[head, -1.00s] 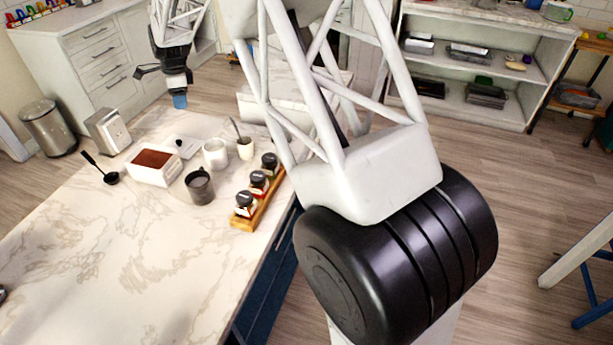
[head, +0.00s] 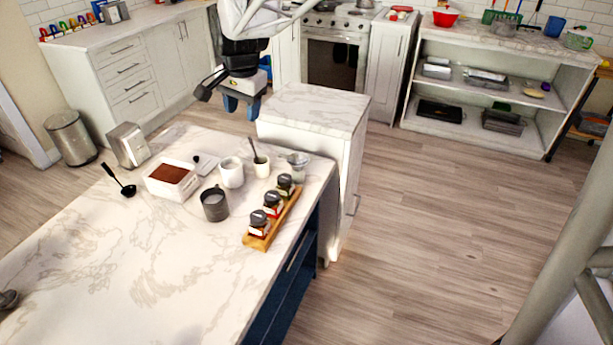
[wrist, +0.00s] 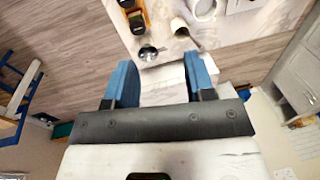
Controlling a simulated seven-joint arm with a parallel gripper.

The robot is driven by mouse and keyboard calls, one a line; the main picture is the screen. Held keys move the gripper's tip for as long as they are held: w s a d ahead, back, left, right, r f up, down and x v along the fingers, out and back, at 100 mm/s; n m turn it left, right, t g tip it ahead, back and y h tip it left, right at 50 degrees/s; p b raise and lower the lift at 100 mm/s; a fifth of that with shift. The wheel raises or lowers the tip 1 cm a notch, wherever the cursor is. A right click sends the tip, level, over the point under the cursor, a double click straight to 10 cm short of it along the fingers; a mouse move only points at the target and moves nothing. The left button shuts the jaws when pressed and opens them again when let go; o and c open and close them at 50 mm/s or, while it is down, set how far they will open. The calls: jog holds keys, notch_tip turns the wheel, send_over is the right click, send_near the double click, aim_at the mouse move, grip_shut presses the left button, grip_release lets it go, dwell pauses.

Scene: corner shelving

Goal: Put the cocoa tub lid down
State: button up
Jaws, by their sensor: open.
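The cocoa tub (head: 166,187) is a white rectangular box, open on top with brown powder showing, on the marble island. A white lid with a small dark knob (head: 208,165) lies on the counter just behind and right of it, partly hidden by the tub. My gripper (head: 243,106) is up in the air beyond the island's back edge, apart from the lid. In the wrist view my gripper (wrist: 160,84) has its two blue fingers wide apart, with nothing held between them. I cannot make out the lid in the wrist view.
Close to the lid stand a white mug (head: 232,173), a grey mug (head: 215,206), a cup with a spoon (head: 262,167) and a glass (head: 298,161). A wooden rack (head: 262,238) holds spice jars. A ladle (head: 124,187) lies left. The island's front is mostly clear.

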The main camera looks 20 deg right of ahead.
jog(key=s+d+f+n, duration=0.1)
jog(key=s+d+n, duration=0.1)
jog(key=s, duration=0.8)
jog(key=s+d+f+n, duration=0.1)
jog(key=s+n, duration=0.3)
jog(key=s, duration=0.6)
jog(key=s+d+f+n+t, duration=0.1)
jog(key=s+d+n, duration=0.1)
jog(key=s, duration=0.9)
jog(key=shift+d+n+h, duration=0.3)
jog(key=shift+n, duration=0.4)
